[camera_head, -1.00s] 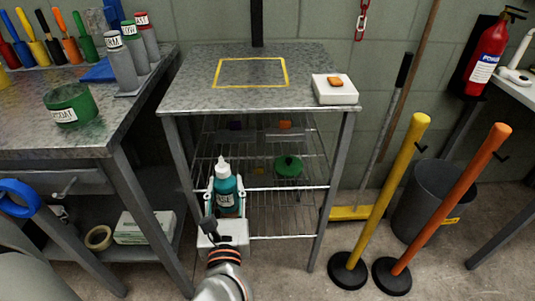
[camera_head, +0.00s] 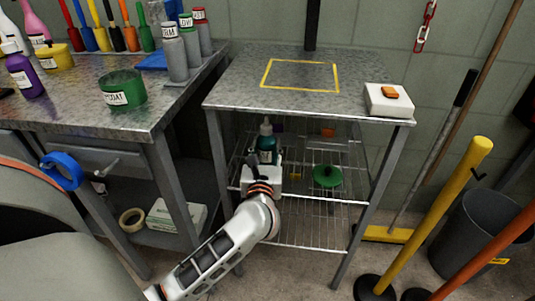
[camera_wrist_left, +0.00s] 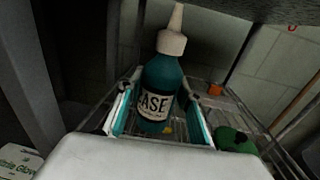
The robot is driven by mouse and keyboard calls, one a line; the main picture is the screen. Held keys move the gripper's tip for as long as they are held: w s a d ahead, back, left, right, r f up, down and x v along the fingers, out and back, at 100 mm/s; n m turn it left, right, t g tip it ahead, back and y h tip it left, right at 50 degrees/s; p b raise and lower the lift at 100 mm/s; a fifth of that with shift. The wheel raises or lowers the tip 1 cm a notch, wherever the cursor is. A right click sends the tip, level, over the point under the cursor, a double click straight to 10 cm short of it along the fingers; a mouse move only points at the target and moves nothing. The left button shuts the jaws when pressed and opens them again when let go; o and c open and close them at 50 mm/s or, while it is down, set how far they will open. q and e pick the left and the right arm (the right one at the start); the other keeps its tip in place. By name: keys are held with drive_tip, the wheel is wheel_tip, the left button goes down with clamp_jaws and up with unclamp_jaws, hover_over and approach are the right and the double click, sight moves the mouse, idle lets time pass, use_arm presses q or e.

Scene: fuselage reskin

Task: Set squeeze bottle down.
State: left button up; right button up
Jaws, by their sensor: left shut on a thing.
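The teal squeeze bottle (camera_head: 266,146) with a white cap and nozzle shows at the wire rack under the metal stand's top. In the left wrist view the bottle (camera_wrist_left: 163,84) leans slightly and carries a white label ending in "ASE". My left gripper (camera_head: 263,168) is shut on it, one finger on each side, at the front of the upper wire shelf (camera_head: 300,197). The gripper (camera_wrist_left: 159,112) hides the bottle's lower part in the head view. I cannot tell whether its base touches the shelf. My right gripper is not in view.
A green round item (camera_head: 327,176) sits on the shelf right of the bottle. The metal top (camera_head: 240,90) above has a yellow outlined square (camera_head: 301,75) and a white block (camera_head: 389,99). Stand legs flank the rack; a yellow post (camera_head: 430,215) stands at right.

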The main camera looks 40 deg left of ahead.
sight(267, 154)
use_arm(q)
drive_tip(key=shift+w+a+r, duration=0.1)
drive_tip(key=shift+w+a, duration=0.3)
drive_tip(key=shift+w, duration=0.15)
drive_tip(key=f+b, duration=0.1)
drive_tip(key=f, duration=0.3)
drive_tip(key=shift+s+d+b, duration=0.1)
drive_tip(key=shift+s+b, duration=0.1)
drive_tip(key=shift+b, duration=0.15)
drive_tip(key=shift+w+r, duration=0.1)
drive_tip(key=shift+r, duration=0.15)
drive_tip(key=shift+f, duration=0.2)
drive_tip(key=o, duration=1.3)
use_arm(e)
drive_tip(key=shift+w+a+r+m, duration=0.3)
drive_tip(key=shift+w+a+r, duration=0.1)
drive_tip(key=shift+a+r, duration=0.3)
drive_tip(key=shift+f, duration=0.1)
